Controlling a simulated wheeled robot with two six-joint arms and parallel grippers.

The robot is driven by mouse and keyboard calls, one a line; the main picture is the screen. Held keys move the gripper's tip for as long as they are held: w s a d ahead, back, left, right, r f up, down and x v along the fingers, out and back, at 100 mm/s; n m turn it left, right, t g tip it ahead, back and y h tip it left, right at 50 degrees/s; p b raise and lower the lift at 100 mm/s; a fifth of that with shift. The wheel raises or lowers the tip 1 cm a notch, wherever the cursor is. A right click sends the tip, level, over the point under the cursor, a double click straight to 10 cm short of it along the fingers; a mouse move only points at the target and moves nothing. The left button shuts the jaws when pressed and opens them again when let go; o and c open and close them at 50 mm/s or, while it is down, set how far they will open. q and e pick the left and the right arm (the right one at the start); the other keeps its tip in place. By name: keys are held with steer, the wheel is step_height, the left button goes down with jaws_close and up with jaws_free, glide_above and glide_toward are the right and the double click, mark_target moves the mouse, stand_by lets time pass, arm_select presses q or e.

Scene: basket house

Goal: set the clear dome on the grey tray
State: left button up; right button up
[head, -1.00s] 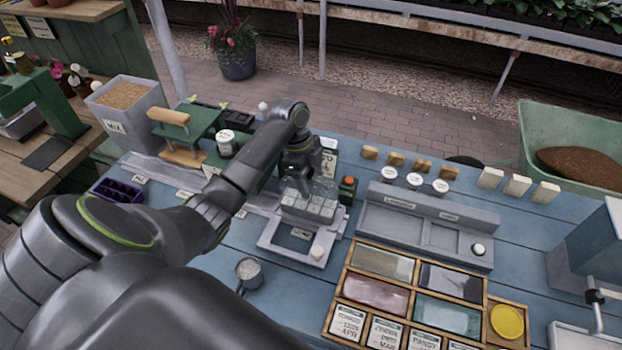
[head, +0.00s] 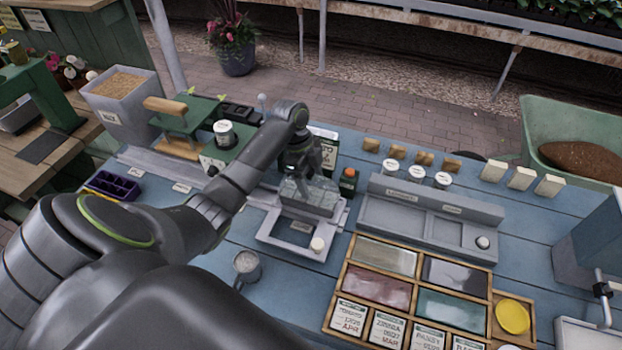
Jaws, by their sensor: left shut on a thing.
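My left gripper (head: 303,172) is shut on the clear dome (head: 312,188), holding it from above. The dome is see-through and faint, and it overlaps the top of the grey tray (head: 309,211), a small block at the back of a pale grey frame (head: 278,246). I cannot tell whether the dome's rim touches the tray. The fingertips are partly hidden by the dark gripper body. My right gripper is not in view.
A dark green bottle (head: 348,182) stands close right of the dome. A grey station (head: 420,225) is further right, a wooden seed-packet box (head: 410,290) in front.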

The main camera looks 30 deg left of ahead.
arm_select(q)
steer(key=shift+f+b, duration=0.3)
steer(key=shift+f, duration=0.35)
stand_by(0.4)
steer(key=o, duration=1.5)
steer(key=shift+r+p, duration=4.05)
steer(key=shift+p, duration=0.05)
steer(key=shift+f, duration=0.1)
